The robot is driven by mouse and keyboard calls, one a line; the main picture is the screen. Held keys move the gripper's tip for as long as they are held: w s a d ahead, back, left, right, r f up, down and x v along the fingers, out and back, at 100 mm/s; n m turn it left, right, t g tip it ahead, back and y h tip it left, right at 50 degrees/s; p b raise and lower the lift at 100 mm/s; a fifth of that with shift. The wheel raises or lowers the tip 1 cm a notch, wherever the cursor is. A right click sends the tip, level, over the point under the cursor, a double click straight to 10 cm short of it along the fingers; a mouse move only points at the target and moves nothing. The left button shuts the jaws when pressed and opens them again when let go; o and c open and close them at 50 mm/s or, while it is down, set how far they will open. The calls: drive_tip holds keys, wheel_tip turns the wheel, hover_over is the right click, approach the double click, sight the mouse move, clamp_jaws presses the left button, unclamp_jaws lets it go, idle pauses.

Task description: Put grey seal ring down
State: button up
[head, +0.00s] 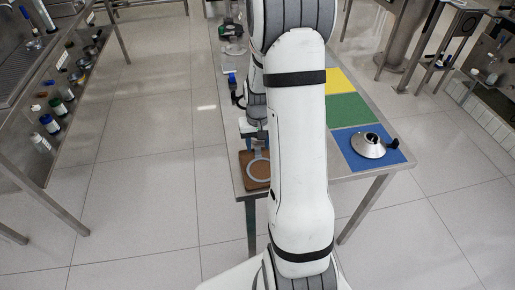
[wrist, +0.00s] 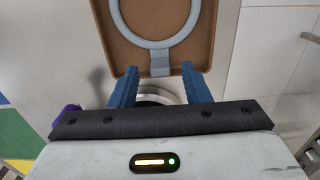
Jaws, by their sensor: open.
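The grey seal ring (head: 250,172) lies in a brown tray (head: 246,157) at the near left corner of the steel table. In the wrist view the ring (wrist: 153,45) lies on the bare brown floor of the tray (wrist: 124,57), with its flat tab toward me. My gripper (wrist: 159,70) is open, its two blue fingers apart on either side of the tab, with visible gaps between. The far part of the ring is cut off by the wrist view's top edge. My arm hides part of the table in the head view.
A metal cone-shaped part (head: 368,146) with a black handle stands on a blue mat (head: 352,160) at the right. Green (head: 348,110) and yellow (head: 338,82) mats lie behind it. The table's front edge is close to the tray.

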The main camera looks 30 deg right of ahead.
wheel_tip(320, 180, up, 9)
drive_tip(key=s+a+r+n+t, duration=0.1)
drive_tip(key=s+a+r, duration=0.4)
drive_tip(key=s+a, duration=0.2)
drive_tip(key=s+a+r+n+t, duration=0.2)
drive_tip(key=s+a+r, duration=0.4)
drive_tip(key=s, duration=0.4)
drive_tip(key=shift+s+a+r+b, duration=0.15)
drive_tip(key=shift+s+a+b, duration=0.2)
drive_tip(key=shift+a, duration=0.05)
drive_tip(key=shift+d, duration=0.1)
